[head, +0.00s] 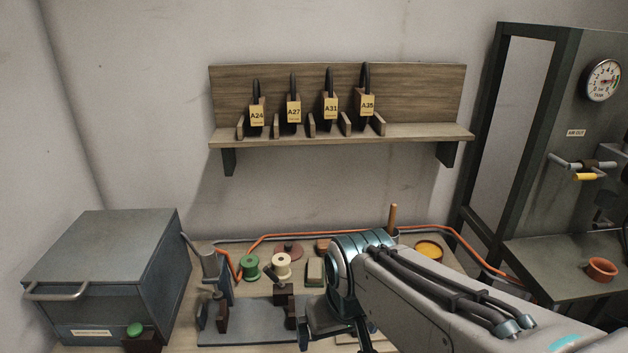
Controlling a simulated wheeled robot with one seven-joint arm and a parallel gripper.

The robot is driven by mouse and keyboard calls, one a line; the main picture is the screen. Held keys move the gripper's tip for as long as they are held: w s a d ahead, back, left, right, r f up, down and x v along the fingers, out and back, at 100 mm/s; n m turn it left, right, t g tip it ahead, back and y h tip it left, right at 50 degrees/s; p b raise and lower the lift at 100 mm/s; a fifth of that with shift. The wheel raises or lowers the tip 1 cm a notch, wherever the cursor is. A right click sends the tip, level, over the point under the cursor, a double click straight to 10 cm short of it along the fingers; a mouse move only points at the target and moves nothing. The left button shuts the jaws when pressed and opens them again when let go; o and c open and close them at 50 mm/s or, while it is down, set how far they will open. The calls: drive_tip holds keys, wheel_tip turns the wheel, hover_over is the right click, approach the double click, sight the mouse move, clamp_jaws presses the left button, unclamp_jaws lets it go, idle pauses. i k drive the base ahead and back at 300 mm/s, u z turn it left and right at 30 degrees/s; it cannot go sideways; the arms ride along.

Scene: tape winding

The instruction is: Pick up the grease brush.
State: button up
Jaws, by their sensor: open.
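An upright wooden handle (392,218) rises behind my arm at the back of the bench. It looks like the grease brush, but its lower end is hidden by my arm, so I cannot see bristles or what it stands in. A round tin with yellow-orange content (429,250) sits just to its right. My gripper (340,328) is open and points down over the front of the bench, left of and nearer than the handle. It is partly cut off by the bottom edge, and I see nothing held in it.
Green (249,267) and cream (281,266) spools stand left of my gripper, behind a metal winding fixture (250,328). A grey metal box (105,270) fills the left. An orange hose (455,238) runs along the back. A shelf (340,134) holds tagged padlocks above.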

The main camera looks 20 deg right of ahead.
sight(392, 212)
drive_tip(key=k, duration=1)
drive_tip(key=u, duration=0.7)
drive_tip(key=i, duration=0.6)
drive_tip(key=z, duration=1.6)
drive_tip(key=i, duration=0.5)
drive_tip(key=z, duration=0.1)
